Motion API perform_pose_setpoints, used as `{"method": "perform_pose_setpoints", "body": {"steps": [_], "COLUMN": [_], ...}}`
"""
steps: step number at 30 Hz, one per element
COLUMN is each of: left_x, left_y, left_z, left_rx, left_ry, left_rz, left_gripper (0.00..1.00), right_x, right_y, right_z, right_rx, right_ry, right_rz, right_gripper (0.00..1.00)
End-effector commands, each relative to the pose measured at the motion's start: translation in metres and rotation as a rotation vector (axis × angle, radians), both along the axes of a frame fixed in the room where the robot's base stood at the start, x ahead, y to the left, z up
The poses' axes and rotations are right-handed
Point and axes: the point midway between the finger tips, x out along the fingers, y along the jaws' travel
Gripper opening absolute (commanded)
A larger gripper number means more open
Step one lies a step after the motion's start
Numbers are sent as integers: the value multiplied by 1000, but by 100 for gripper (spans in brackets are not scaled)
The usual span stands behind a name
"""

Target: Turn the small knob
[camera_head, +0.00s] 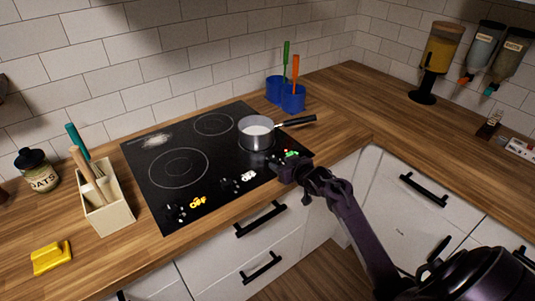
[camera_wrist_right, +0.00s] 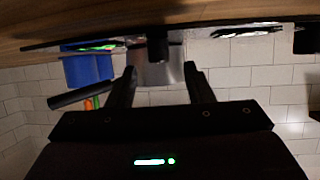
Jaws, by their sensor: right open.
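The black cooktop (camera_head: 150,190) has dark knobs along its front edge. The left knob (camera_head: 176,212) is beside a yellow "Off" label, and the middle knob (camera_head: 231,186) is beside a white one. Green lettering (camera_head: 291,154) marks the right end, where my right gripper (camera_head: 284,168) is and hides most of what is there. In the right wrist view, the right gripper (camera_wrist_right: 159,70) is open, and a dark knob (camera_wrist_right: 157,45) stands just beyond the gap between its fingertips, apparently not gripped. I cannot tell which knob is the small one. My left gripper is not in view.
A grey saucepan (camera_head: 256,140) stands on the cooktop behind the gripper, its dark handle pointing right. Blue utensil cups (camera_head: 293,100) stand behind it. A cream utensil holder (camera_head: 108,215) and yellow sponge (camera_head: 50,258) are at left. Drawers with black handles (camera_head: 262,218) lie below the counter.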

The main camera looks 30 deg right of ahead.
Motion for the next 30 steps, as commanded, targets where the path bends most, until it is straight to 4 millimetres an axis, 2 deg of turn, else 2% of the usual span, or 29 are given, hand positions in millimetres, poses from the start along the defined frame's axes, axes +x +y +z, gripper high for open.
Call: {"method": "perform_pose_setpoints", "body": {"steps": [3, 5, 8, 12, 15, 19, 25, 30], "left_x": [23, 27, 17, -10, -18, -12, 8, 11], "left_y": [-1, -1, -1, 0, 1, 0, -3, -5], "left_z": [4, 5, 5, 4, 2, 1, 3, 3], "left_rx": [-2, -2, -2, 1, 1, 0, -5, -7], "left_ry": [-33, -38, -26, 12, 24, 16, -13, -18], "left_rz": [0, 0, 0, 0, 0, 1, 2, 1], "left_gripper": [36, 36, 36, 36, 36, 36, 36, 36], "right_x": [8, 15, 28, 45, 55, 64, 69, 70], "right_y": [-1, -1, -1, -1, -2, -2, -2, -2], "right_z": [-3, -6, -11, -19, -24, -28, -31, -31], "right_rx": [3, 2, 2, 2, 3, 1, 1, 0], "right_ry": [1, 1, 0, 2, 0, 1, 2, 1], "right_rz": [-1, -1, -2, 0, -1, -1, 0, 0], "right_gripper": [47, 47, 47, 47, 47, 47, 47, 47]}}
